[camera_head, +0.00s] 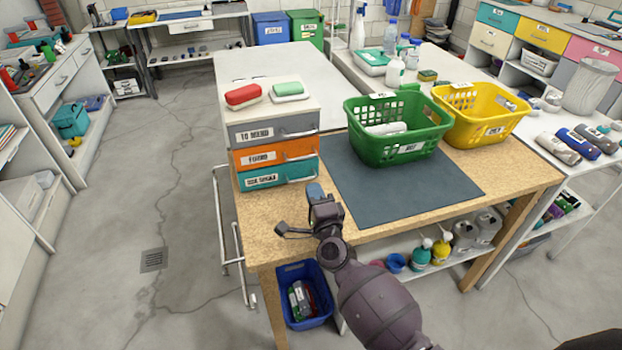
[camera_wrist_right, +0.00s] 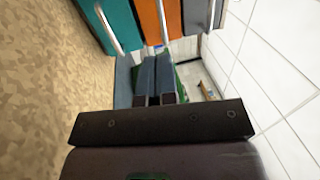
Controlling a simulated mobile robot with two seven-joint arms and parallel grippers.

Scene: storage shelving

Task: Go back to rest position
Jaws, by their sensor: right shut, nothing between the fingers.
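My right arm comes up from the bottom of the head view. Its gripper (camera_head: 315,190) is above the front edge of the wooden table, just in front of the drawer unit (camera_head: 275,157). In the right wrist view the two fingers (camera_wrist_right: 157,82) lie close together with nothing between them. The drawer fronts, teal, orange and grey, show beyond the fingers at the top of that view. Whether the gripper touches the unit cannot be told. My left gripper is not in view.
A dark mat (camera_head: 400,195), a green basket (camera_head: 365,147) and a yellow basket (camera_head: 465,133) are to the right of the unit. Red and green soap dishes top the unit. A blue bin (camera_head: 318,312) is below the table. The floor at left (camera_head: 165,200) is clear.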

